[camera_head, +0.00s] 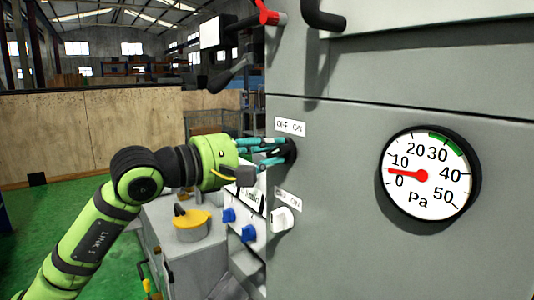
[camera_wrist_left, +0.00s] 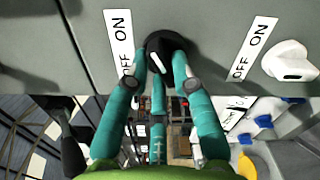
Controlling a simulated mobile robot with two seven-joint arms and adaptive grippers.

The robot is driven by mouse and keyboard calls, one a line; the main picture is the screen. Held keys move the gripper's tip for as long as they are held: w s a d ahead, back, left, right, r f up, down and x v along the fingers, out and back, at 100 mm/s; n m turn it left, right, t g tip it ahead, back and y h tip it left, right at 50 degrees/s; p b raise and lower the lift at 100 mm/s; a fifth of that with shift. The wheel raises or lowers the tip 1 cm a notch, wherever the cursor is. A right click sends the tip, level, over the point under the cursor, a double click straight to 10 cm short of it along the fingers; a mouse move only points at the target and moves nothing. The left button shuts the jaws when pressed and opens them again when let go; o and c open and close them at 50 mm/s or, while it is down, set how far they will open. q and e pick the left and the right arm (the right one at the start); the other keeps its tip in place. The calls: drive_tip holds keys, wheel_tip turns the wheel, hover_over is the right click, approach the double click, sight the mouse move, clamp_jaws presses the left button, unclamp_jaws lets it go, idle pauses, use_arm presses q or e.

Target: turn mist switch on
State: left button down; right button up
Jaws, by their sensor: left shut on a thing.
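A round black rotary switch (camera_head: 291,151) sits on the grey machine panel under an OFF/ON label (camera_head: 290,126). It also shows in the left wrist view (camera_wrist_left: 166,42), with a short white mark on its face. My left gripper (camera_head: 279,152) has its teal fingers closed around this black switch; its fingertips also show in the wrist view (camera_wrist_left: 160,80). Part of the switch is hidden by the fingers. I cannot tell for sure which label the mark faces, nor read a name marking it as the mist switch. My right gripper is not in view.
A white switch (camera_head: 282,219) with its own OFF/ON label is below the black one. A round Pa gauge (camera_head: 430,174) reads near 5. Blue knobs (camera_head: 248,233) and a yellow-topped part (camera_head: 191,219) are lower left. A red-tipped handle (camera_head: 268,14) is above.

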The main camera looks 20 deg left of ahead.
use_arm(q)
drive_tip(key=c, duration=1)
unclamp_jaws()
drive_tip(key=shift+c, duration=0.2)
drive_tip(key=v, duration=1.2)
